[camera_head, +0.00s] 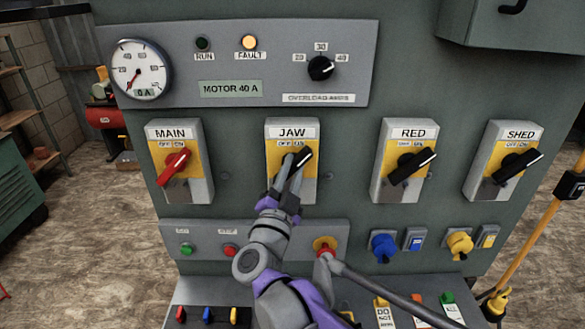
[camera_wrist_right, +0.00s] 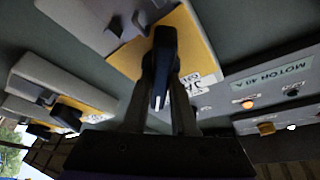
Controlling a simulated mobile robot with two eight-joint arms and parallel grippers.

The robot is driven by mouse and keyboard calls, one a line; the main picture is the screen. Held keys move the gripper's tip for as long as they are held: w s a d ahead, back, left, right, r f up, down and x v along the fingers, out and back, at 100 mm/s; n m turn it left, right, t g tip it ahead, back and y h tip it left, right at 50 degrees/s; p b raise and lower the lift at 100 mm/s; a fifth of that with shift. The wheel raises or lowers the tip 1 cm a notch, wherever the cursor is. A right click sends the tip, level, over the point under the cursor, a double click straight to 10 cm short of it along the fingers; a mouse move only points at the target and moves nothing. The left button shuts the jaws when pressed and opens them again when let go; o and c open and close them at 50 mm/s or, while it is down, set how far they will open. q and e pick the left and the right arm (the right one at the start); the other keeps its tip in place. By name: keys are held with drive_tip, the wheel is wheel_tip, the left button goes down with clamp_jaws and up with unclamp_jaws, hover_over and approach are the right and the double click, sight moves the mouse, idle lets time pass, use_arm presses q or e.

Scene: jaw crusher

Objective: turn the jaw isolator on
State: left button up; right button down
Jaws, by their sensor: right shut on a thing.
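The jaw isolator (camera_head: 279,189) is a grey box with a yellow plate marked JAW and OFF ON. Its black handle (camera_head: 304,157), with a white line, points up and to the right. My right gripper (camera_head: 294,165) reaches up from below and is shut on this handle, hiding part of the plate. In the right wrist view the handle (camera_wrist_right: 163,62) lies between the two fingers (camera_wrist_right: 160,110), its white-lined end toward the gripper. My left gripper is not in view.
The MAIN isolator (camera_head: 174,164) with a red handle stands left; the RED (camera_head: 401,168) and SHED (camera_head: 511,163) isolators stand right. Above, the FAULT lamp (camera_head: 249,42) glows amber and the RUN lamp (camera_head: 202,43) is dark. A red stop button (camera_head: 324,246) and blue and yellow plugs sit below.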

drive_tip(key=shift+m+g+h, duration=0.3)
drive_tip(key=shift+m, duration=0.3)
drive_tip(key=c, duration=0.7)
unclamp_jaws()
drive_tip(key=b+v, duration=0.1)
drive_tip(key=v, duration=0.9)
drive_tip(key=shift+s+f+b, duration=0.2)
drive_tip(key=shift+s+b, duration=0.1)
drive_tip(key=shift+s, duration=0.1)
